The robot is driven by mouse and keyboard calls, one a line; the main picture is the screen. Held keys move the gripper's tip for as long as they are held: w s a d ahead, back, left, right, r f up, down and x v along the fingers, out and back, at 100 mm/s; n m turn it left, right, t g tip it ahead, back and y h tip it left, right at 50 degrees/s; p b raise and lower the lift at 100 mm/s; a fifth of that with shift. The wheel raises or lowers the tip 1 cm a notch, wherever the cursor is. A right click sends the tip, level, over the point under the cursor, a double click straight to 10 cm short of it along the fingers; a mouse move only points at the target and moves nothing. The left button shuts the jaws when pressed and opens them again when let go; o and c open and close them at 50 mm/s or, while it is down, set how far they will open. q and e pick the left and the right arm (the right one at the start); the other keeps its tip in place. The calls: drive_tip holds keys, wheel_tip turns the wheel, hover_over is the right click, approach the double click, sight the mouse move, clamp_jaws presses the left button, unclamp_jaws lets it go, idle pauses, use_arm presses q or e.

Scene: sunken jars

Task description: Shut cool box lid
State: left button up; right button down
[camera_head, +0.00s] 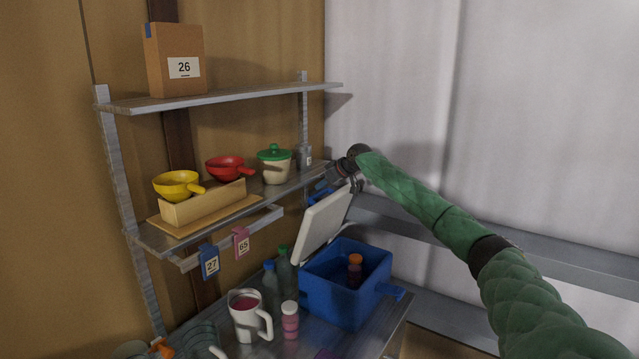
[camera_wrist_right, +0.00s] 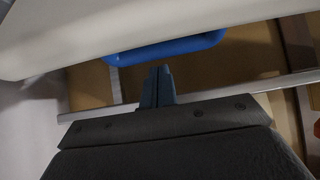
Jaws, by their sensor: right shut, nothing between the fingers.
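The blue cool box (camera_head: 335,294) stands on the lower table in the head view, its top open. Its white lid (camera_head: 322,222) is raised and tilted up at the box's back left side. A jar with an orange cap (camera_head: 355,270) is inside the box. My right gripper (camera_head: 333,182) is at the raised lid's upper edge, partly hidden behind it. In the right wrist view, its fingers (camera_wrist_right: 157,86) are shut and empty, with the pale lid (camera_wrist_right: 150,25) above them and a blue bar (camera_wrist_right: 165,48) just beyond. Contact with the lid is unclear. My left gripper is not in view.
A shelf (camera_head: 215,222) with yellow and red pans and a green-lidded pot is left of the lid. A mug (camera_head: 249,315), a pink jar (camera_head: 290,320) and bottles (camera_head: 271,287) crowd the box's left side.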

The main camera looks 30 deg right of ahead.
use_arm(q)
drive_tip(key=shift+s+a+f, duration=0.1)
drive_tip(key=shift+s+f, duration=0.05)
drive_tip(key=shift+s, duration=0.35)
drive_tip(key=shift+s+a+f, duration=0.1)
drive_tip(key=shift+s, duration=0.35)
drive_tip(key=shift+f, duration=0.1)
